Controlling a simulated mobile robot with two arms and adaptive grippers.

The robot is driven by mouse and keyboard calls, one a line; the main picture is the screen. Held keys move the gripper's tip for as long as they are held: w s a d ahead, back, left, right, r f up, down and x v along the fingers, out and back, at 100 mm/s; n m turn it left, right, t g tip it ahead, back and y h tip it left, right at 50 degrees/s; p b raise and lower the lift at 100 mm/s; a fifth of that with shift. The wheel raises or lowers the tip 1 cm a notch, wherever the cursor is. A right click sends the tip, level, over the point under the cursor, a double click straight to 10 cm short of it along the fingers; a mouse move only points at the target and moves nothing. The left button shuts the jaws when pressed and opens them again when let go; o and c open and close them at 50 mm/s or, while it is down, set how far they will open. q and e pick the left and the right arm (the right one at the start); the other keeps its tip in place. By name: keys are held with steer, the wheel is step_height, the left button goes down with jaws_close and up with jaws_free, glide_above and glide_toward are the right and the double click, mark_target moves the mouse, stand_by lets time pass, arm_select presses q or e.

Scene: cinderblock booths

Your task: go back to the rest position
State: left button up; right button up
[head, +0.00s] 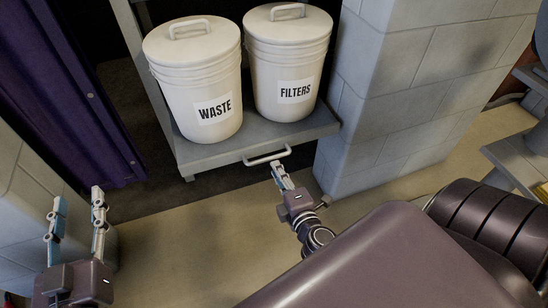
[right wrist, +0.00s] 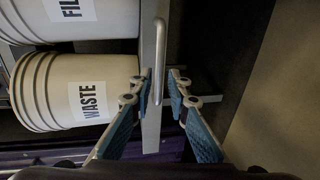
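My right gripper (head: 278,172) is at the front of the grey shelf, close to its pale handle (head: 267,155). In the right wrist view, the right gripper's two blue-padded fingers (right wrist: 160,76) are apart. The handle (right wrist: 160,45) shows between and beyond the fingertips; I cannot tell whether either finger touches it. My left gripper (head: 76,206) is at the lower left of the head view, its two fingers apart and nothing between them.
A white WASTE bucket (head: 199,85) and a white FILTERS bucket (head: 289,62) stand on the grey shelf (head: 215,154). A cinderblock wall (head: 365,130) is right of it. A purple curtain (head: 65,100) hangs at left. Open floor (head: 185,240) lies in front.

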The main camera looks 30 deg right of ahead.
steer(key=shift+s+r, duration=0.1)
steer(key=shift+s, duration=0.2)
